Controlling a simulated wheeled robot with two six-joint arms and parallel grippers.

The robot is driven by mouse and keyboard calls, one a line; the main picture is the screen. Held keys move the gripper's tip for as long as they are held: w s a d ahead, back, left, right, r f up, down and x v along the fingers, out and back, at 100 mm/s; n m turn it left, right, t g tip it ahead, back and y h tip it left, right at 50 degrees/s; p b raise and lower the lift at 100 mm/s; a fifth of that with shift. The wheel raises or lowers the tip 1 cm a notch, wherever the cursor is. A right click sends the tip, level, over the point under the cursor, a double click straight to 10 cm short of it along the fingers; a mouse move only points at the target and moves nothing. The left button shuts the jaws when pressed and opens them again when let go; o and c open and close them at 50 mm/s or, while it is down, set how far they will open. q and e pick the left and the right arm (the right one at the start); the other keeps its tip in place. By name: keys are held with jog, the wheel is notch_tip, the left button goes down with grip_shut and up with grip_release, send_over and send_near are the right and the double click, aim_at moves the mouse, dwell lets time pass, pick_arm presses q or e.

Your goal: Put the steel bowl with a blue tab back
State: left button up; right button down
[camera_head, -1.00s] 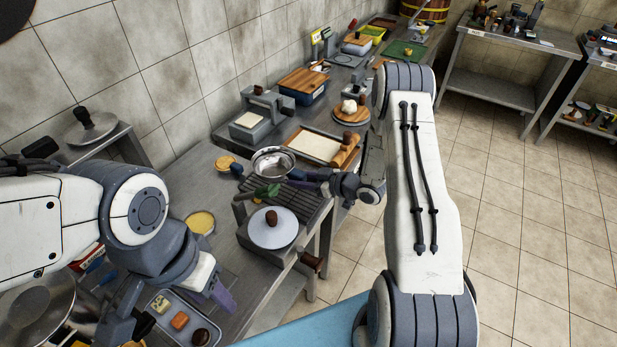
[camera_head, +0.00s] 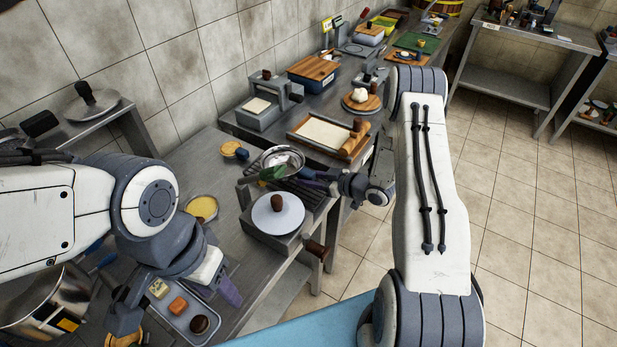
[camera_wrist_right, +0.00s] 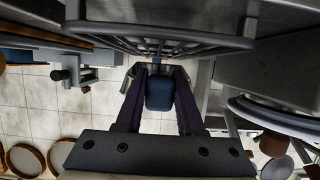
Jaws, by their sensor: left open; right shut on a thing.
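The steel bowl (camera_head: 292,160) is over the dark rack (camera_head: 310,196) on the counter, beside the round white lid. There is a pale patch inside it; I cannot tell if this is a reflection. My right gripper (camera_head: 308,176) reaches the bowl's right side. The right wrist view shows its purple fingers shut on a blue tab (camera_wrist_right: 159,93). Whether the bowl touches the rack is unclear. My left gripper (camera_head: 178,298) is open above a grey tray (camera_head: 183,327) at the lower left.
The white lid (camera_head: 277,217) with a brown knob stands in front of the bowl. A green leaf-shaped thing (camera_head: 272,174) overlaps its near edge. A yellow-filled round dish (camera_head: 201,208) and a large steel pot (camera_head: 48,301) are left. A wooden-framed board (camera_head: 322,133) lies behind.

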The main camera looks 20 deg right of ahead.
jog(key=shift+f+b, duration=0.4)
jog(key=shift+f, duration=0.25)
dwell(0.5)
jog(key=shift+c, duration=2.2)
grip_release()
jog(key=b+v, duration=0.2)
jog(key=v, duration=0.8)
jog(key=shift+s+d, duration=0.2)
